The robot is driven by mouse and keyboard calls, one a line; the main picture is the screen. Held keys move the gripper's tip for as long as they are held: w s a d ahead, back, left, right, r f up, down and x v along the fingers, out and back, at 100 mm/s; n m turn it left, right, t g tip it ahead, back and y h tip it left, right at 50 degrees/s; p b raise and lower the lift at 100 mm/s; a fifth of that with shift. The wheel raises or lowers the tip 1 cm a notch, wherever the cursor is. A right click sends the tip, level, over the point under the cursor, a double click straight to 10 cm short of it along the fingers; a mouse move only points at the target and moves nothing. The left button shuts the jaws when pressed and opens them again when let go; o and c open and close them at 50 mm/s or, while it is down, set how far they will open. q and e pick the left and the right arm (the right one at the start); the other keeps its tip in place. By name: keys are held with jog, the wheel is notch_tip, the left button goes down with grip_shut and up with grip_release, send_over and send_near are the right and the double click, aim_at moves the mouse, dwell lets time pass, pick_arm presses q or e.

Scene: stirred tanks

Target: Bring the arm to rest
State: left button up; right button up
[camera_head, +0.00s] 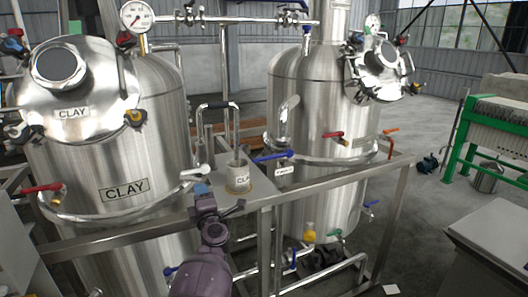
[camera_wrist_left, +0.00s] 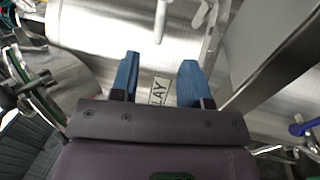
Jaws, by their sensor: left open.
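My left gripper (camera_head: 201,189) is at the lower middle of the head view, in front of the left steel tank (camera_head: 160,110). Its purple wrist rises from the bottom edge. In the left wrist view the two blue fingers of the left gripper (camera_wrist_left: 160,62) stand apart with nothing held between them. A label (camera_wrist_left: 158,91) on a steel surface shows behind the gap. My right gripper is in neither view.
A small labelled cup (camera_head: 238,178) holding something upright stands on a steel shelf (camera_head: 262,190), just right of my left gripper. The right tank (camera_head: 320,100) stands behind a steel rail (camera_head: 340,180). Coloured valve handles stick out. Open floor (camera_head: 425,150) lies at right.

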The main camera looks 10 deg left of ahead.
pick_arm(q)
jog(key=s+d+r+m+t+h, duration=0.2)
jog(key=d+r+m+t+h, duration=0.5)
jog(key=m, duration=0.6)
jog(key=s+a+f+m+g+h, duration=0.1)
jog(key=s+f+m+g, duration=0.3)
jog(key=s+f, duration=0.7)
jog(key=s+a+f+m+g+h, duration=0.1)
jog(key=s+a+f+m+g, duration=0.3)
jog(key=s+f, duration=0.6)
jog(key=s+a+f+m+g+h, duration=0.1)
jog(key=s+a+f+m+g, duration=0.2)
jog(key=s+f, duration=0.8)
jog(key=s+g+b, duration=0.1)
jog(key=s, duration=0.5)
jog(key=shift+s+f+m+g, duration=0.3)
jog(key=shift+s+m+g, duration=0.1)
